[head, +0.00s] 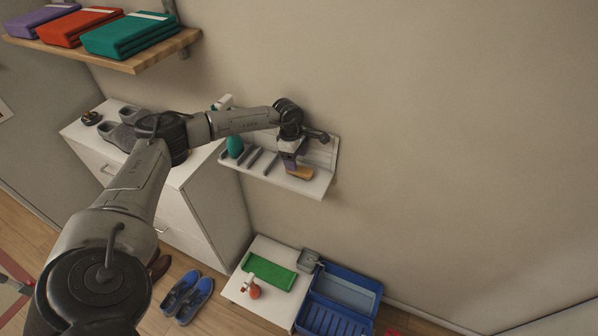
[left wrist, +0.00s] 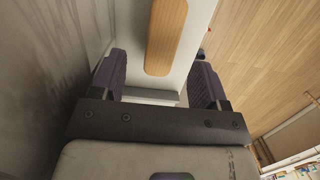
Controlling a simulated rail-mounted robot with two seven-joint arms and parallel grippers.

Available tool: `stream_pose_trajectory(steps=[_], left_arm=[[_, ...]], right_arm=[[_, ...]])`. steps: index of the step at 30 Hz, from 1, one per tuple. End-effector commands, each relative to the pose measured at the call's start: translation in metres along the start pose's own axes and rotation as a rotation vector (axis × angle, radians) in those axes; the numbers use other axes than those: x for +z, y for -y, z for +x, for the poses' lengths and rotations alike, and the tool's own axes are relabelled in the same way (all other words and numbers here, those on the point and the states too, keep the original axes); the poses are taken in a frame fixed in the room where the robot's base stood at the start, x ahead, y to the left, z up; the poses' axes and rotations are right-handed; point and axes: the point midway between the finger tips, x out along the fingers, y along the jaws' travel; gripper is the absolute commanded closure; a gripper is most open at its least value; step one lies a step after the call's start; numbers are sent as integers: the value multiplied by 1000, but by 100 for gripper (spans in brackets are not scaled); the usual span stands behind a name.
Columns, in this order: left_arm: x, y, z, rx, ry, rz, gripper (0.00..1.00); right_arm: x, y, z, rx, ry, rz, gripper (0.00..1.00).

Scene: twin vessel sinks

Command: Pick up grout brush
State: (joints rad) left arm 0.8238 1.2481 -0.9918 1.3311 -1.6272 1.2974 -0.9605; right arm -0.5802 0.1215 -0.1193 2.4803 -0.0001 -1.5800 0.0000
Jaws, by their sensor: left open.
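A tan wooden piece, which looks like the back of the grout brush (head: 301,173), lies on the white wall shelf (head: 313,188), near its right end. Its bristles cannot be made out. My left gripper (head: 289,163) reaches down over the shelf, right beside the wooden piece. In the left wrist view, the open left gripper (left wrist: 158,80) has its two purple-padded fingers apart. The wooden piece (left wrist: 166,37) shows ahead, between the finger lines, and nothing is gripped. My right gripper is in no view.
The shelf has grey dividers and a green item (head: 235,147) at its left. The wall (head: 420,130) stands close behind. A white cabinet (head: 205,200) is at the left. Below are a low table with a green tray (head: 270,271), a blue crate (head: 340,315) and blue shoes (head: 187,296).

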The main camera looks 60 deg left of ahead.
Motion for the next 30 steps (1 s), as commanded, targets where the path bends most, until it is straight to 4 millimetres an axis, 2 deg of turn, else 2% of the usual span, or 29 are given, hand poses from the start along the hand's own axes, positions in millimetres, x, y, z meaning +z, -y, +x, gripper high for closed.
stream_pose_trajectory(steps=[7,16,23,30], left_arm=[[2,1,13,-2,0,0,32],[5,2,50,-2,1,-1,32],[4,2,53,0,1,0,32],[4,2,52,0,1,0,53]], right_arm=[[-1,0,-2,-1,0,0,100],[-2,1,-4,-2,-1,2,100],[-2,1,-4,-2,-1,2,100],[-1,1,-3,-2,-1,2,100]])
